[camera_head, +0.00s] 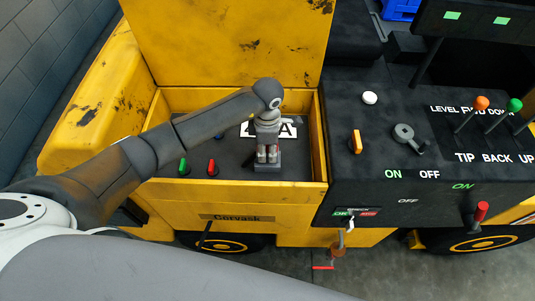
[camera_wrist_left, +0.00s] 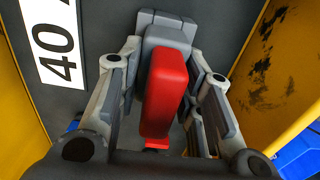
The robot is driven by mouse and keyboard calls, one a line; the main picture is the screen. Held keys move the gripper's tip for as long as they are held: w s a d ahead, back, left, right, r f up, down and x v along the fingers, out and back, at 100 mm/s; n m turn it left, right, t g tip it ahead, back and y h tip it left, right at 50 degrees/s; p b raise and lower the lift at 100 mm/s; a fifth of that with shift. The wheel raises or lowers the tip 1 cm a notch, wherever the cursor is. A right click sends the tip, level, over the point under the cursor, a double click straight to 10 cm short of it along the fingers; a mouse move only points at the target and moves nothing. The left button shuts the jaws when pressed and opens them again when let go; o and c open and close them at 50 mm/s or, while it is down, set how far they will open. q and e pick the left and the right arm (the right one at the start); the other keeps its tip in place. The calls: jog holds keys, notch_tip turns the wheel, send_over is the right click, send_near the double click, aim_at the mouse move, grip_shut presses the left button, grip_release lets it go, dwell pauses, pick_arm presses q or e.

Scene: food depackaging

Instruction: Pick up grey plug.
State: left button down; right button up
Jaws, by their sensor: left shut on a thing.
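The grey plug (camera_head: 268,167) stands on the dark floor of the yellow compartment in the head view. In the left wrist view it shows as a grey block (camera_wrist_left: 166,38) with a red upright part (camera_wrist_left: 166,90). My left gripper (camera_head: 267,153) points down over it and is shut on it, one finger on each side of the red part. In the wrist view the gripper (camera_wrist_left: 165,75) hides part of the plug's sides. Whether the plug touches the floor is hard to tell. My right gripper is not in view.
Yellow walls (camera_head: 320,135) close in the compartment, with a raised yellow lid (camera_head: 230,45) behind. A green-tipped lever (camera_head: 183,166) and a red-tipped lever (camera_head: 212,167) stand left of the plug. A black control panel (camera_head: 400,95) with knobs and levers lies to the right.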

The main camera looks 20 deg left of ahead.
pick_arm(q)
jog(key=shift+r, duration=0.15)
jog(key=shift+w+r+b, duration=0.1)
jog(key=shift+r+b, duration=0.3)
jog(key=shift+b, duration=0.05)
notch_tip(320, 180, up, 2)
jog(key=shift+b, duration=0.7)
jog(key=s+d+r+b, duration=0.1)
jog(key=s+r, duration=0.2)
jog(key=s, duration=0.1)
jog(key=s+d+r+b, duration=0.1)
jog(key=s+r, duration=0.2)
jog(key=s, duration=0.1)
jog(key=s+d+r+b, duration=0.1)
jog(key=s+r, duration=0.2)
jog(key=s, duration=0.1)
jog(key=shift+s+r, duration=0.2)
jog(key=shift+s+d+r, duration=0.2)
jog(key=shift+s+r, duration=0.1)
jog(key=shift+s, duration=0.4)
jog(key=shift+b, duration=0.35)
